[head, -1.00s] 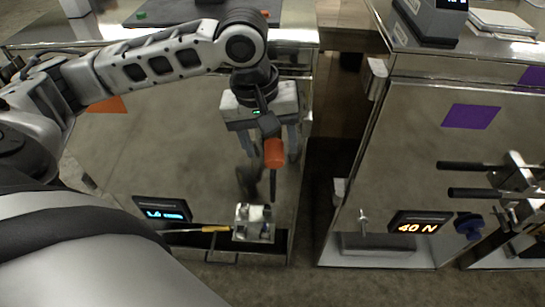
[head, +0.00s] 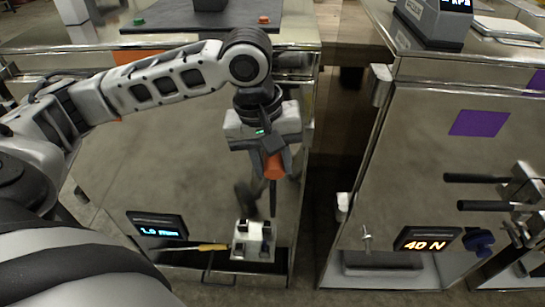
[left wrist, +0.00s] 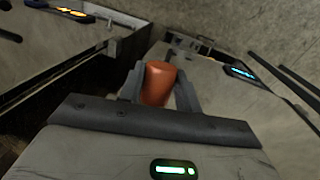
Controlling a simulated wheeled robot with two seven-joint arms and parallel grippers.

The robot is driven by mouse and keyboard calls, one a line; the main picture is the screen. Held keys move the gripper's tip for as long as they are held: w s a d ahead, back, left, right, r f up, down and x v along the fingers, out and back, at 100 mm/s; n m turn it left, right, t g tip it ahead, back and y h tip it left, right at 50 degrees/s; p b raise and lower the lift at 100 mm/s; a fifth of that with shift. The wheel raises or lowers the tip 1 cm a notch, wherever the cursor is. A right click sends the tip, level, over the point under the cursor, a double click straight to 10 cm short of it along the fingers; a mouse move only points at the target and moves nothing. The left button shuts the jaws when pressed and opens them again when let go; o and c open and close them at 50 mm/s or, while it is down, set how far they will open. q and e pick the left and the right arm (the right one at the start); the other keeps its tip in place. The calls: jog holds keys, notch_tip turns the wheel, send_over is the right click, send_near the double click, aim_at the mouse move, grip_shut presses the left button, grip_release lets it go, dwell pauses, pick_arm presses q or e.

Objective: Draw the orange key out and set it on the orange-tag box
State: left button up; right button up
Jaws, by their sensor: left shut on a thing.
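The orange key has an orange handle (head: 274,168) and a dark shaft pointing down. My left gripper (head: 275,160) is shut on the handle, which also shows between the fingers in the left wrist view (left wrist: 158,82). The shaft hangs over the pale lock block (head: 253,240) at the left box's lower front; I cannot tell whether its tip is clear of the block. The left box (head: 180,195) is metal, with an orange tag (head: 137,56) partly hidden behind my left arm. My right gripper is out of view.
On top of the left box lies a dark mat (head: 225,20) with small green and orange pieces. A blue-lit display (head: 158,227) and a yellow-handled rod (head: 212,247) are near the block. The right box (head: 410,170) has a purple tag, a 40 N display and projecting dark bars.

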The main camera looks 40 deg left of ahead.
pick_arm(q)
jog(key=shift+c, duration=0.5)
jog(key=shift+s+d, duration=0.15)
jog(key=s+d+f+p, duration=0.1)
jog(key=s+d+p, duration=0.2)
jog(key=s, duration=0.2)
jog(key=shift+d, duration=0.35)
dwell(0.9)
jog(key=shift+s+d+f+p, duration=0.1)
jog(key=shift+f+p, duration=0.05)
jog(key=shift+p, duration=0.15)
